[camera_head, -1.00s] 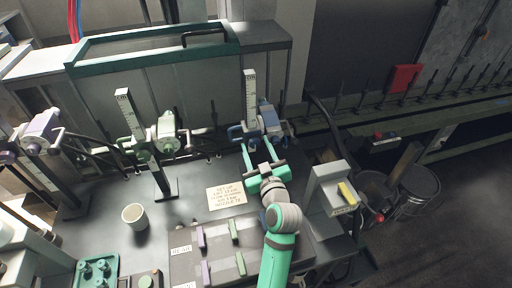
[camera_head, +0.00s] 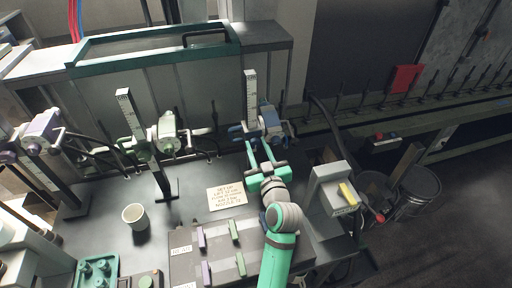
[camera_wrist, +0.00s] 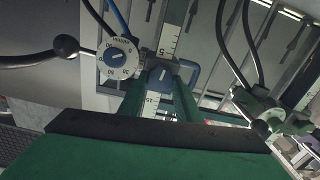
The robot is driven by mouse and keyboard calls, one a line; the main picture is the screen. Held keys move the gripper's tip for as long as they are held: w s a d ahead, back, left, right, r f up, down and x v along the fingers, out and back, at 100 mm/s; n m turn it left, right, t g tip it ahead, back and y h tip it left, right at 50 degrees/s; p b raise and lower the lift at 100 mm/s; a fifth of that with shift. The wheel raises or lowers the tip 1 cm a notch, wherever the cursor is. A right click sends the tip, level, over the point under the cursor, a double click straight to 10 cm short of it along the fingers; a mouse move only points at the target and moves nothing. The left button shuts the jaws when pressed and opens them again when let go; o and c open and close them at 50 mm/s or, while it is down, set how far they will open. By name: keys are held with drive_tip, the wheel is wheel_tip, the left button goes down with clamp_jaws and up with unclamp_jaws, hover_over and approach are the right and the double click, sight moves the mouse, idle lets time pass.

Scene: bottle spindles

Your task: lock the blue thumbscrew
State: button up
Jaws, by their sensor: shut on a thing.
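The blue thumbscrew (camera_wrist: 158,76) is in the wrist view, a blue piece with a white mark, in front of a white ruler scale. My gripper (camera_wrist: 159,86) has its two green fingers on either side of it and is shut on it. In the head view my gripper (camera_head: 259,144) reaches up to the blue-fitted stand, whose upright ruler (camera_head: 250,92) rises behind. The fingertips hide the thumbscrew there. A round dial (camera_wrist: 112,57) with numbers and a blue centre sits just left of the fingers in the wrist view.
A black ball-ended lever (camera_wrist: 66,46) lies left of the dial. A green-fitted stand (camera_head: 167,135) and a purple-fitted one (camera_head: 40,135) stand to the left. A note card (camera_head: 226,195), a white cup (camera_head: 135,216) and a grey box (camera_head: 331,188) are on the table.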

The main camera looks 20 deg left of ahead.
drive_tip(key=m, duration=0.4)
drive_tip(key=shift+w+d, duration=0.1)
drive_tip(key=m, duration=0.5)
drive_tip(key=shift+d+f, duration=0.1)
drive_tip(key=shift+d, duration=0.05)
drive_tip(key=m, duration=0.4)
drive_tip(key=shift+m, duration=1.7)
drive_tip(key=o, duration=1.1)
drive_tip(key=shift+c, duration=0.2)
